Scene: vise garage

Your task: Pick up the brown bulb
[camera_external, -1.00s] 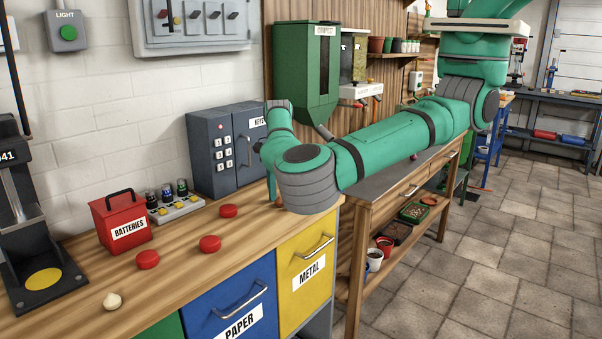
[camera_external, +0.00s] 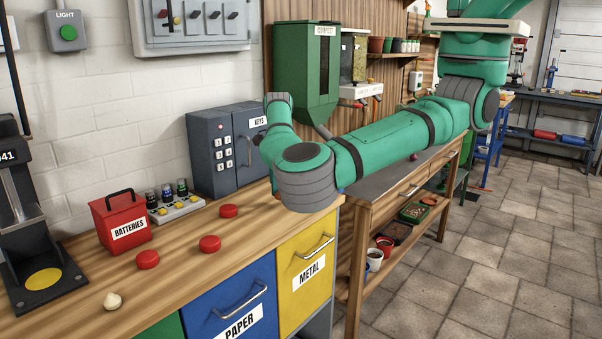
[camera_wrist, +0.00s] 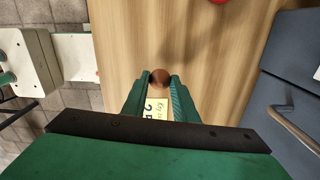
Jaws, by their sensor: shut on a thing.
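The brown bulb (camera_wrist: 160,77) is small and round and sits between the two fingertips of my gripper (camera_wrist: 160,84) in the wrist view. The fingers are shut on it, one on each side. Wooden counter surface shows beyond it; I cannot tell whether the bulb touches the counter. In the external view my arm reaches over the counter's right end, and its forearm and elbow hide my fingers and the bulb.
The wooden counter (camera_external: 180,262) holds several red discs, one of them near the middle (camera_external: 210,244), a pale bulb (camera_external: 113,301), a red batteries box (camera_external: 122,218) and a grey key cabinet (camera_external: 222,150). A green dispenser (camera_external: 303,75) hangs above.

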